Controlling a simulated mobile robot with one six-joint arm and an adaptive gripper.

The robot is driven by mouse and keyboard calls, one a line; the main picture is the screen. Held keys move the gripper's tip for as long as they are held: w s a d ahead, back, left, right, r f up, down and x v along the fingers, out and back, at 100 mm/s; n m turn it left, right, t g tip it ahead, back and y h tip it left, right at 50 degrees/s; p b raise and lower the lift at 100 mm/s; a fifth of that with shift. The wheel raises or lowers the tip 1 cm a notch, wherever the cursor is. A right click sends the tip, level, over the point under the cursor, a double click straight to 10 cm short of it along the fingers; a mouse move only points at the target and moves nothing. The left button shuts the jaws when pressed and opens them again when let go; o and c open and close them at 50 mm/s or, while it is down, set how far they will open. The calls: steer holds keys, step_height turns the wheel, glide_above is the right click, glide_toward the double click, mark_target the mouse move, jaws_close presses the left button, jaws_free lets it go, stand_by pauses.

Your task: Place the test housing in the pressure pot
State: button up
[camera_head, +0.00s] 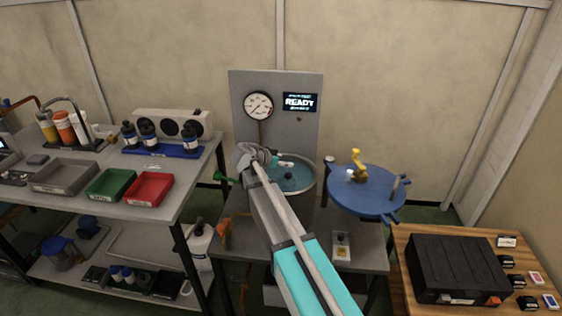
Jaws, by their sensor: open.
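The pressure pot (317,176) stands open on the bench in front of a grey panel, with teal liquid or lining inside. A small dark object (289,177) shows in the pot. It may be the test housing, but it is too small to tell. The pot's blue lid (368,196) is swung out to the right, with a yellow fitting on top. My gripper (268,156) is at the pot's left rear edge, small and partly hidden by my arm. It is open, and I see nothing held in it.
A gauge (258,105) and a screen reading READY (300,102) are on the panel. A left bench holds grey, green (110,184) and red (149,189) trays and several bottles. A black case (456,268) sits on a wooden table at lower right.

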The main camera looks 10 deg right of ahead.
steer(key=p+v, duration=0.6)
steer(key=v, duration=0.6)
steer(key=shift+r, duration=0.45)
steer(key=s+d+f+n+g+y, duration=0.2)
steer(key=s+d+f+n+y, duration=0.1)
steer(key=s, duration=0.5)
steer(key=s+d+f+n+g+y, duration=0.1)
steer(key=s+d+f+n+y, duration=0.1)
steer(key=s, duration=0.6)
steer(key=s+d+f+n+g+y, duration=0.2)
steer(key=s+d+f+n+y, duration=0.1)
steer(key=s+n+y, duration=0.3)
steer(key=s+f+n, duration=0.1)
steer(key=s, duration=0.1)
steer(key=shift+s+d+f+g, duration=0.25)
steer(key=shift+d+f+g, duration=0.05)
steer(key=shift+f, duration=0.05)
steer(key=shift+c, duration=0.2)
